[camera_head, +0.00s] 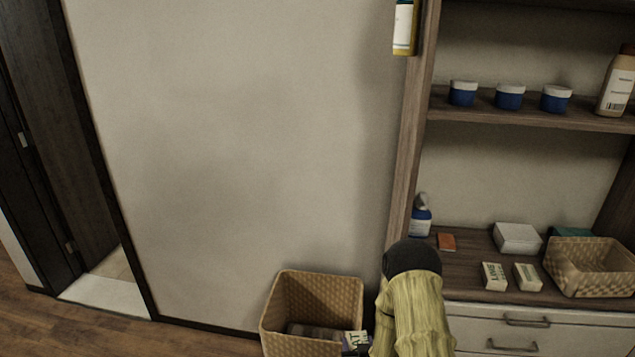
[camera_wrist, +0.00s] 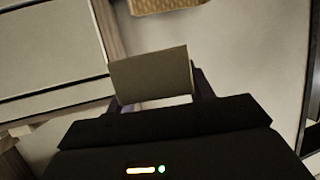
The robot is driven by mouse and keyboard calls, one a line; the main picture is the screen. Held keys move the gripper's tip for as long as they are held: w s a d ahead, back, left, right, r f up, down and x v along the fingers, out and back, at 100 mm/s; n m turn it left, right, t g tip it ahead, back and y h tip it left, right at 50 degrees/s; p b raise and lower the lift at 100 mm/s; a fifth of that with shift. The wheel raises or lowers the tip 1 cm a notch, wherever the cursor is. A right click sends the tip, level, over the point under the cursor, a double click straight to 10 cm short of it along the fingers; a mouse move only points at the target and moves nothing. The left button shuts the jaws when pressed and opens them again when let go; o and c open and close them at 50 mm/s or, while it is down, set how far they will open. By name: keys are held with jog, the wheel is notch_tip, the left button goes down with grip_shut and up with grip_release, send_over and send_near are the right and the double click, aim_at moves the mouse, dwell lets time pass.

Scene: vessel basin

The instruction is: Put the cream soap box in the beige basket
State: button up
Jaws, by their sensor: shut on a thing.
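My gripper (camera_wrist: 152,98) is shut on the cream soap box (camera_wrist: 151,75), whose plain side faces the wrist camera. In the head view, a lettered end of the cream soap box (camera_head: 357,339) shows beside my arm, at the right edge of the beige basket. My arm hides most of the gripper there. The beige basket (camera_head: 283,295) is a tall, open woven basket low in the picture, against the wall. Part of its woven side shows at the top of the wrist view (camera_wrist: 160,5). The held box appears outside or at the rim; I cannot tell which.
The shelf unit at right holds two cream boxes (camera_head: 494,276), a white box (camera_head: 517,238), an orange box (camera_head: 446,241), a blue bottle (camera_head: 421,217) and a low woven basket (camera_head: 577,284). Blue jars (camera_head: 510,97) stand above. The floor at left is clear.

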jog(key=s+f, duration=0.6)
jog(key=f, duration=0.5)
jog(key=shift+w+a, duration=0.1)
jog(key=shift+w, duration=0.1)
